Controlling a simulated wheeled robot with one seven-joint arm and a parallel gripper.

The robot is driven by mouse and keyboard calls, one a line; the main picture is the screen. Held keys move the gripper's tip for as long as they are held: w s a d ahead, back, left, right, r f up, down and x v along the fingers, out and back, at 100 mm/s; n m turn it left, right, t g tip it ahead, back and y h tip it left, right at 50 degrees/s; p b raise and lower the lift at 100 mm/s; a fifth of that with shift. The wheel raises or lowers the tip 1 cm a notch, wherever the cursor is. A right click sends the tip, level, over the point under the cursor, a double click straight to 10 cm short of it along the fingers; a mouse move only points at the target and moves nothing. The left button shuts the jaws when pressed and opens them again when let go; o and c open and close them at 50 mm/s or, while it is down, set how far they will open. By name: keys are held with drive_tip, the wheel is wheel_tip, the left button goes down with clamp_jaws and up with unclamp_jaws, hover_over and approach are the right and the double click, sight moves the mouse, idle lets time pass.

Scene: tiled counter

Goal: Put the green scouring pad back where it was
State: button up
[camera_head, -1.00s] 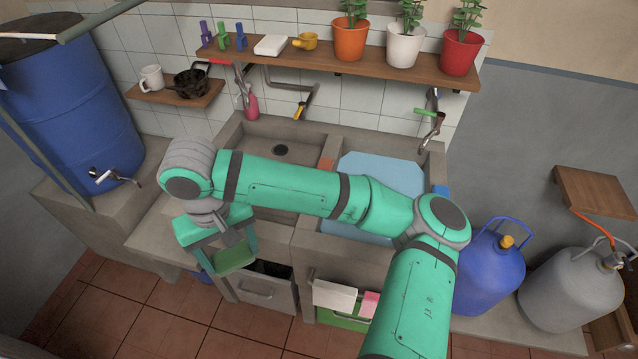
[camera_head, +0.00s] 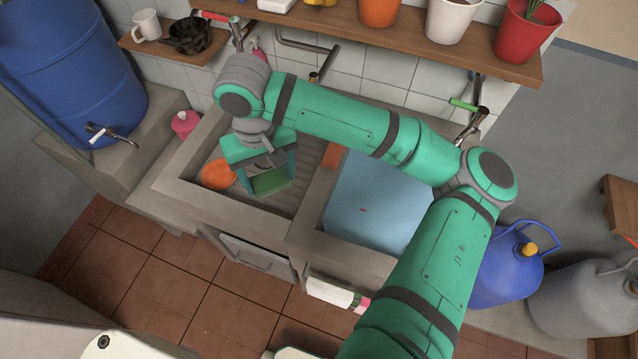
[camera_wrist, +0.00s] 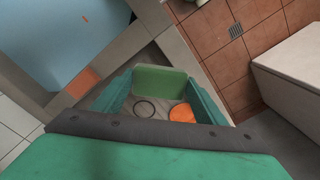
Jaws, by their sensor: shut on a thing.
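My gripper (camera_head: 268,178) is shut on the green scouring pad (camera_head: 271,184), which spans between its two fingers. In the wrist view, the pad (camera_wrist: 160,80) lies between the fingertips, with the dark drain ring (camera_wrist: 145,109) and part of the orange bowl (camera_wrist: 182,113) seen beyond. An orange block (camera_head: 332,157) lies on the ledge between the basins. My arm hides part of the sink's back.
The right basin holds pale blue water (camera_head: 372,205). A shelf (camera_head: 420,48) with flowerpots and a tap (camera_head: 474,125) stand behind. A pink container (camera_head: 185,123) sits at the left. A white cloth (camera_head: 328,292) hangs at the counter front. A blue gas bottle (camera_head: 508,265) stands at the right.

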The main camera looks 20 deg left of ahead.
drive_tip(key=w+d+f, duration=0.4)
drive_tip(key=d+f, duration=0.1)
drive_tip(key=w+d+f, duration=0.2)
drive_tip(key=d+f, duration=0.1)
drive_tip(key=shift+w, duration=0.25)
drive_tip(key=shift+w+d+f, duration=0.1)
drive_tip(key=shift+f, duration=0.85)
drive_tip(key=shift+w+d+f, duration=0.1)
drive_tip(key=shift+f, duration=0.8)
drive_tip(key=shift+a, duration=0.1)
drive_tip(key=shift+f, duration=0.2)
drive_tip(key=o, duration=1.1)
